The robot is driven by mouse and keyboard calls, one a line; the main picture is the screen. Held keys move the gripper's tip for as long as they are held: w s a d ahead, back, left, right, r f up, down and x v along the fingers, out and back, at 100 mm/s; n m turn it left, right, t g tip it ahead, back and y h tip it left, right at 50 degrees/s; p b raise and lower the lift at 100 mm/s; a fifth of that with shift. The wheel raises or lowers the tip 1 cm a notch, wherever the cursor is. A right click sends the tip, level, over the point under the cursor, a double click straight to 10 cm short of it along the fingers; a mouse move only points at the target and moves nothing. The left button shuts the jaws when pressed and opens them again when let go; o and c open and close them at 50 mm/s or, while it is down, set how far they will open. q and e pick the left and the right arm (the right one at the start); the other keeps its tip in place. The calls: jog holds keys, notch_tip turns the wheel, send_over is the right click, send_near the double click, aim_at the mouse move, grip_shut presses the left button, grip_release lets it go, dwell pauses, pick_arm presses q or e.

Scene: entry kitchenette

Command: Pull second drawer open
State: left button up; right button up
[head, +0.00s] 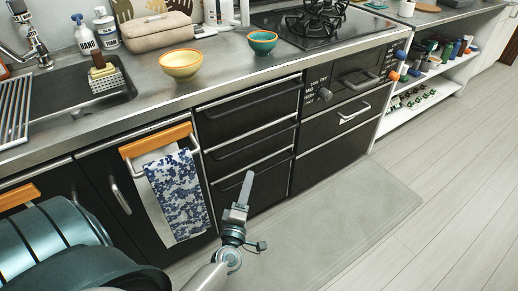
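A stack of three black drawers with metal handle bars stands under the counter, left of the oven. The second drawer (256,148) is the middle one, below the top drawer (250,112) and above the bottom drawer (262,188). All three look shut. My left gripper (244,188) points up in the picture in front of the bottom drawer, and its tip overlaps that drawer's front. I see it nearly edge-on, so its opening is hidden, and I cannot tell its exact distance from the drawers. My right gripper is not in view.
A towel (176,195) hangs from a rail on the cabinet door left of the drawers. The oven unit (345,85) with its own drawer is at right. A yellow bowl (181,64) and teal bowl (262,42) stand on the counter. A grey mat (340,225) covers the floor in front.

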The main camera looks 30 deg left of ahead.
aim_at(259, 142)
pick_arm(q)
jog(key=shift+a+r, duration=0.1)
dwell(0.3)
jog(key=x, duration=1.7)
jog(key=shift+w+a, duration=0.1)
jog(key=shift+w, duration=0.1)
grip_shut()
